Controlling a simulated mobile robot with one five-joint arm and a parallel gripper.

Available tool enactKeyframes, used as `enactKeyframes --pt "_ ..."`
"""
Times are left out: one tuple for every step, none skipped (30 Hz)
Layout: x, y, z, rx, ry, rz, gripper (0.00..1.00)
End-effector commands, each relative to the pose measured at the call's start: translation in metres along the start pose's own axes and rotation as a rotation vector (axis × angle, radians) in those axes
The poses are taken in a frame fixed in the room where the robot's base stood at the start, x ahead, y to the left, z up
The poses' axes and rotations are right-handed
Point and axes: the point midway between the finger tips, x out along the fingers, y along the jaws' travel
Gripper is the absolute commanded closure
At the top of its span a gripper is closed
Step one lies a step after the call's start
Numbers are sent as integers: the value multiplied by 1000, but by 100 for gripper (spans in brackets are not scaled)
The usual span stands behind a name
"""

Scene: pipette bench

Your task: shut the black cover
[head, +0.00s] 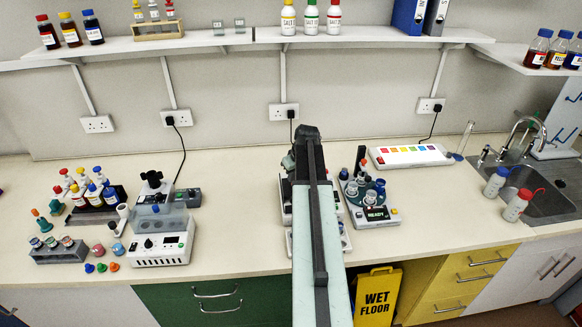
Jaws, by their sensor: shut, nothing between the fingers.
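I cannot clearly make out a black cover. A white instrument marked READY (377,214) stands just right of my arm, with several tubes in a round holder on top. A dark upright piece (360,158) rises at its back; I cannot tell whether it is a cover. Another white instrument (287,211) lies behind my arm, and most of it is hidden. My gripper (289,161) is at the far end of my arm, above the bench near that hidden instrument. It is shut and empty, and its fingertips are largely hidden.
A white instrument with a clear grey lid (160,222), a microscope-like device (153,184) and bottle racks (97,196) stand at left. A strip with coloured squares (410,155) lies behind right. Shelves (240,38) hang above.

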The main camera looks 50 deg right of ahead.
Motion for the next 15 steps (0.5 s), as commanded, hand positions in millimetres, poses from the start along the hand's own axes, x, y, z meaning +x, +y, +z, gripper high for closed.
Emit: enactKeyframes --pt "-6 -9 16 1 0 0 100" --pt "-8 -12 21 1 0 0 100" --pt "-10 -15 28 1 0 0 100" --pt "-12 -17 32 1 0 0 100" --pt "-13 -19 36 1 0 0 100" --pt "-14 -21 39 1 0 0 100" --pt "-15 -22 41 1 0 0 100" --pt "-16 -23 43 1 0 0 100" --pt "-16 -24 44 1 -1 0 100" --pt "-16 -24 45 0 -1 0 100" --pt "-16 -24 45 0 -2 -1 100" --pt "-16 -24 45 0 -3 -1 100" --pt "-16 -24 45 0 -4 -1 100" --pt "-16 -24 45 0 -4 -1 100" --pt "-16 -24 45 0 -5 -1 100"
